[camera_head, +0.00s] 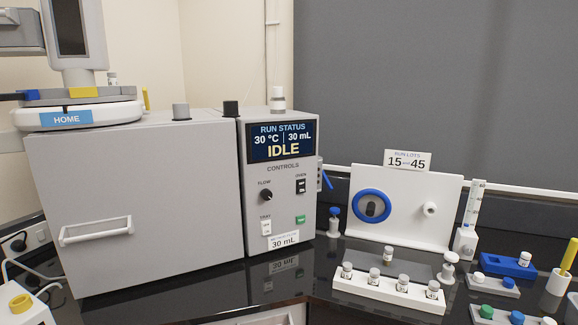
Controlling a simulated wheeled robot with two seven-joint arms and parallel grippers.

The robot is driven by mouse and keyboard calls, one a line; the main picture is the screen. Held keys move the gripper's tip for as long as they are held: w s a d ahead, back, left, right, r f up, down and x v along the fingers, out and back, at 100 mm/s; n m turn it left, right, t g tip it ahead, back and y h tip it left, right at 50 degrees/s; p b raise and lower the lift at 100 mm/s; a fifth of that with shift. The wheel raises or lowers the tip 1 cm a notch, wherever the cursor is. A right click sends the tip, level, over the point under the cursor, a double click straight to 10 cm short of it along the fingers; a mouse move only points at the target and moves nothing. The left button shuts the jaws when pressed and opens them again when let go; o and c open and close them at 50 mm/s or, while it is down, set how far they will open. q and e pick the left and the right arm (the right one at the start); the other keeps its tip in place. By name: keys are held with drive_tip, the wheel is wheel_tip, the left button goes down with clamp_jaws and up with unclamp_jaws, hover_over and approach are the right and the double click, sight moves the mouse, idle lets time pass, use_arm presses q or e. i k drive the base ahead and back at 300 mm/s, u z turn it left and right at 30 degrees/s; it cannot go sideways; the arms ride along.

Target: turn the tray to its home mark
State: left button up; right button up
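The round grey tray (120,96) sits on a white round base (115,114) on top of the large grey cabinet at the left. A blue HOME label (66,118) is on the front of the base. A yellow block (82,92) shows at the tray's front rim, above and slightly right of the label. A dark blue piece (22,97) sticks out at the tray's left. A small vial (112,78) stands behind the tray, partly hidden. Neither of my grippers is in view.
A white vial rack (388,291) and a white upright board (404,205) stand on the dark bench at the right.

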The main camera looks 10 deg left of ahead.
sight(75, 95)
drive_tip(key=z, duration=0.1)
drive_tip(key=i, duration=0.25)
drive_tip(key=u, duration=1.6)
